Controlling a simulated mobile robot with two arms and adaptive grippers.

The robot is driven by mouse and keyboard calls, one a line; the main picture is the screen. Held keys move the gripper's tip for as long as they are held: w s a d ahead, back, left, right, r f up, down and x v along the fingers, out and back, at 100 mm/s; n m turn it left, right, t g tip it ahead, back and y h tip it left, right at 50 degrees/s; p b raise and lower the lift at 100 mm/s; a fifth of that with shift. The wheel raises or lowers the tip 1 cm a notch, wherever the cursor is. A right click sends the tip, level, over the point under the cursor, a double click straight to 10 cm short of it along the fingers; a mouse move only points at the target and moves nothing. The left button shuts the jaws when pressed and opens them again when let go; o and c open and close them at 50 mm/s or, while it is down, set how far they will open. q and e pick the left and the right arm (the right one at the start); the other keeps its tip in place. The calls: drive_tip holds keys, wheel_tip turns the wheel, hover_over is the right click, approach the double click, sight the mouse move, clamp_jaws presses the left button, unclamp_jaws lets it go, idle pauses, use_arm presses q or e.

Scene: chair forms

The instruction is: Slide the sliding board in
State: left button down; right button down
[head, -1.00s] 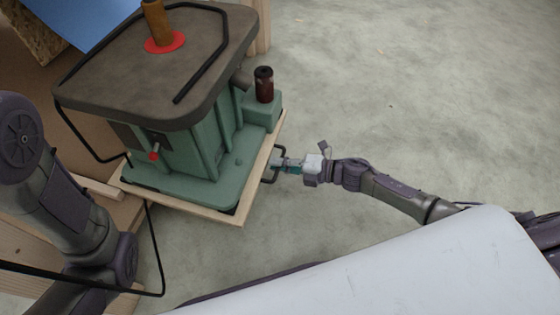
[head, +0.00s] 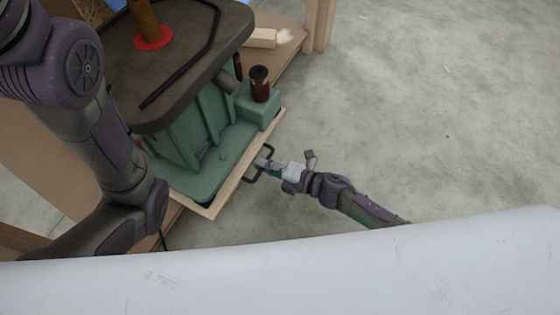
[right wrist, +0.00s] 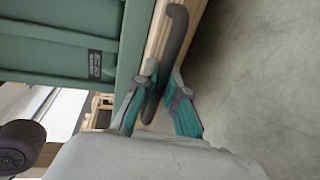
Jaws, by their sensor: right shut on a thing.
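The sliding board (head: 228,190) is a light wooden board under a green machine (head: 200,160) with a dark top. A black bar handle (head: 270,150) is fixed to its outer edge; the handle also shows in the right wrist view (right wrist: 176,40). My right gripper (head: 262,164) is at this handle, and in the right wrist view its teal-backed fingers (right wrist: 162,80) are shut on it, one on each side. My left arm crosses the left of the head view in front of the board's left part; its gripper does not show.
A wooden bench (head: 282,48) with a small wood block (head: 262,38) stands behind the machine, with a post (head: 319,22) at its corner. My white body fills the bottom.

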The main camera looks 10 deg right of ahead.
drive_tip(key=x, duration=0.2)
drive_tip(key=r+x, duration=0.1)
drive_tip(key=x, duration=0.2)
drive_tip(key=b+x, duration=0.1)
drive_tip(key=x, duration=0.2)
drive_tip(key=shift+w+a+r, duration=0.1)
drive_tip(key=shift+a+r, duration=0.05)
drive_tip(key=shift+r, duration=0.2)
drive_tip(key=shift+x, duration=0.8)
drive_tip(key=shift+r, duration=0.15)
drive_tip(key=c, duration=1.2)
unclamp_jaws()
